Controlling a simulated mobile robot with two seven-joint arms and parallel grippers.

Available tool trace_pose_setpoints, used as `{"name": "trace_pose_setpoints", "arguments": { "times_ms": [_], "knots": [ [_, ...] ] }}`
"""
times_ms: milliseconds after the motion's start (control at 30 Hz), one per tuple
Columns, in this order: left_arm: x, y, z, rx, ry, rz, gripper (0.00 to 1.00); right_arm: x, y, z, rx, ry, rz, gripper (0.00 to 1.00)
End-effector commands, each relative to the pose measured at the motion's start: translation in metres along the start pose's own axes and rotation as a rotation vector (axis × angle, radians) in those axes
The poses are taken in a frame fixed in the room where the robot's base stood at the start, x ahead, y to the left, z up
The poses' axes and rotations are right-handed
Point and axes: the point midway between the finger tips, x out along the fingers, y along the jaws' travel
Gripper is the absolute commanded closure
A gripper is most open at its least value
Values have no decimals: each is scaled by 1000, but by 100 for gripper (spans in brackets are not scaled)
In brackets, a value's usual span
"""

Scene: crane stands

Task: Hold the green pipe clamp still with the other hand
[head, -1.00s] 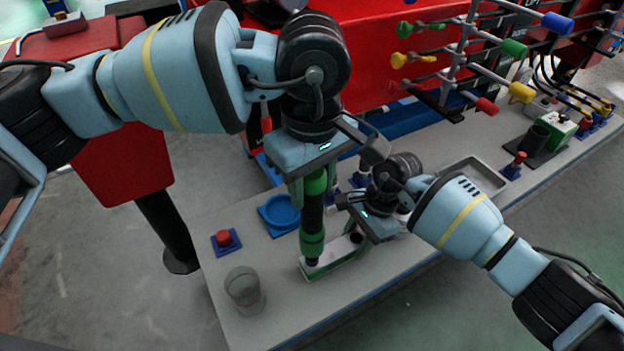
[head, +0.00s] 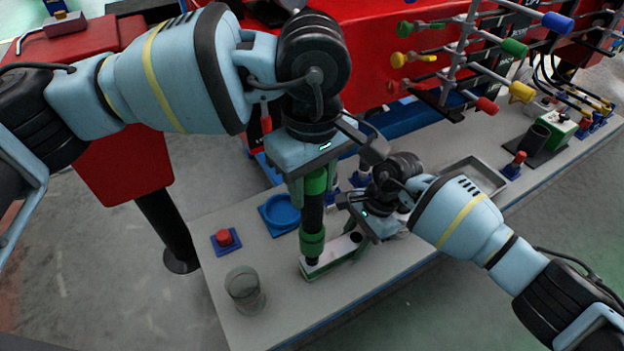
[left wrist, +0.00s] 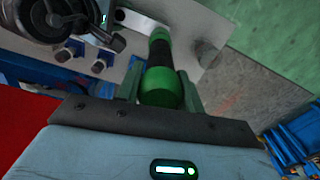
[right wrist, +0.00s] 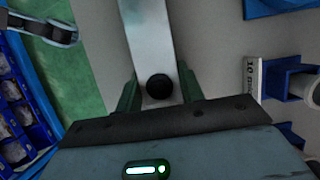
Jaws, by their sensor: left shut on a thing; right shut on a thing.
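The green pipe clamp (head: 330,256) appears to be the long green-sided block with a pale top, lying on the bench. My right gripper (right wrist: 158,92) is shut across its pale bar, close to a black round hole in its top. My left gripper (head: 314,185) is shut on the upper green part of an upright green-and-black cylindrical tool (head: 312,243). The tool's lower end meets the clamp's near end in the head view; how deep it sits is hidden. It also shows between the left fingers in the left wrist view (left wrist: 160,87).
A blue round dish (head: 281,212), a red button on a blue base (head: 225,240) and a clear cylinder (head: 244,288) stand left of the clamp. A grey tray (head: 474,176) lies to the right. A rack with coloured handles (head: 465,60) rises behind. The bench's front edge is close.

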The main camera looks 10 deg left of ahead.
Motion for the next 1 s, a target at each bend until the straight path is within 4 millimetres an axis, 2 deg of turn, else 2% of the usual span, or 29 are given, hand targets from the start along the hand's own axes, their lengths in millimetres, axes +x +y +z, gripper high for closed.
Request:
{"name": "trace_pose_setpoints", "arguments": {
  "times_ms": [467,1000],
  "knots": [
    [-3,0,0,0,1,2,100,-2,-1,1,-1,-1,-2,93],
    [-31,1,0,0,1,5,100,-2,-1,1,-1,-1,-2,93]
  ]
}}
